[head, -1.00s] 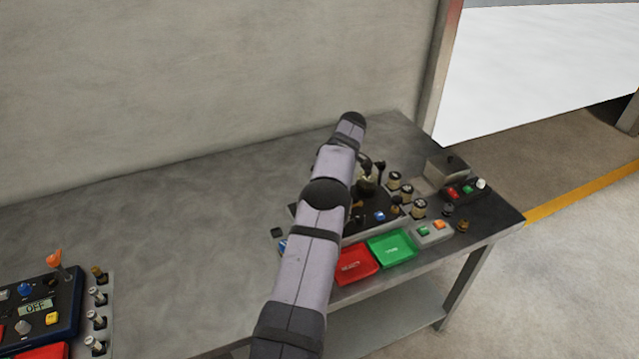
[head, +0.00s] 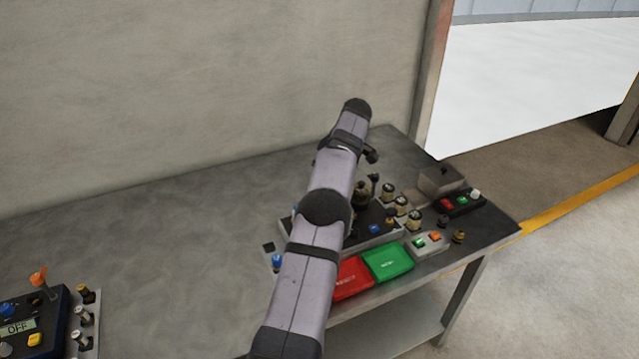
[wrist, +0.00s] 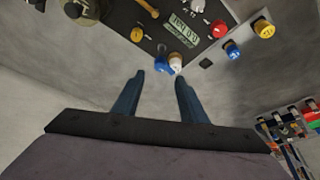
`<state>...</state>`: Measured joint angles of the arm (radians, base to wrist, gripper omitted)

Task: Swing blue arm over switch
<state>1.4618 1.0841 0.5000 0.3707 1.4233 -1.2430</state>
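My gripper (wrist: 160,75) is open and empty in the wrist view, its two dark blue fingers apart. A blue part (wrist: 163,66) and a pale knob beside it (wrist: 175,61) show just beyond the fingertips, at the edge of a dark control panel (wrist: 150,42). I cannot tell whether either finger touches them. Another blue knob (wrist: 232,48) sits on a grey strip to the right. In the head view a blue part (head: 278,262) stands on a strip left of my arm. Which blue part is the arm, and where its switch is, I cannot tell.
Red (head: 352,280) and green (head: 387,261) trays lie at the front of the table (head: 190,225). A button box (head: 428,243) and a grey box (head: 441,180) stand to the right. Another console (head: 32,318) is at lower left. The table between is clear.

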